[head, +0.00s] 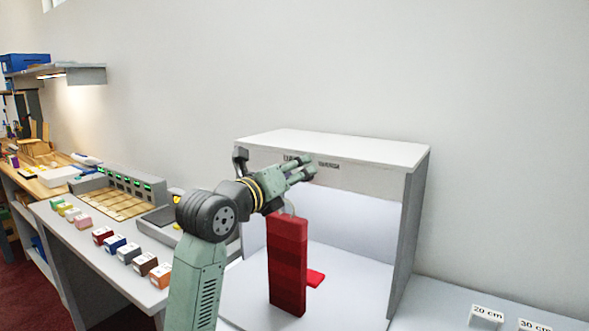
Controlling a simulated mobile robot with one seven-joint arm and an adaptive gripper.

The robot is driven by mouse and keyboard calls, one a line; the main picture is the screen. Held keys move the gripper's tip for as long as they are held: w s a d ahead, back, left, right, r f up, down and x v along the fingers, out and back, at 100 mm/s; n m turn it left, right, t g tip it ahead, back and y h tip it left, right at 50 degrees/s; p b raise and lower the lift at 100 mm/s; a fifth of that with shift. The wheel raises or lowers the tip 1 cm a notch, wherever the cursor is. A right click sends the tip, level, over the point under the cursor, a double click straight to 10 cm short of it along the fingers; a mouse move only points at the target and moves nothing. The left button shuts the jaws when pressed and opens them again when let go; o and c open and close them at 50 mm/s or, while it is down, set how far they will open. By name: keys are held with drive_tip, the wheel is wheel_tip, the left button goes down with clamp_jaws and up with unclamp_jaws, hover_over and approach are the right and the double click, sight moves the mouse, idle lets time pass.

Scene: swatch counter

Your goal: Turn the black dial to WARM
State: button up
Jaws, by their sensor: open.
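A white light booth (410,200) stands on the counter, with dark lettering on its front top panel. I cannot read the lettering as WARM. I cannot make out the black dial; my gripper and forearm cover part of the panel. My gripper (308,169) is open, its two green fingers pointing right in front of the panel, close to the lettering. I cannot tell whether it touches the panel. Nothing shows between the fingers.
A tall red stack (288,265) stands at the booth's opening below my gripper, with a small red piece (315,278) beside it. Several labelled colour blocks (115,242) line the left counter near a sectioned tray (112,204). Distance signs (487,315) stand at right.

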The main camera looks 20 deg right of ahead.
clamp_jaws()
idle(0.7)
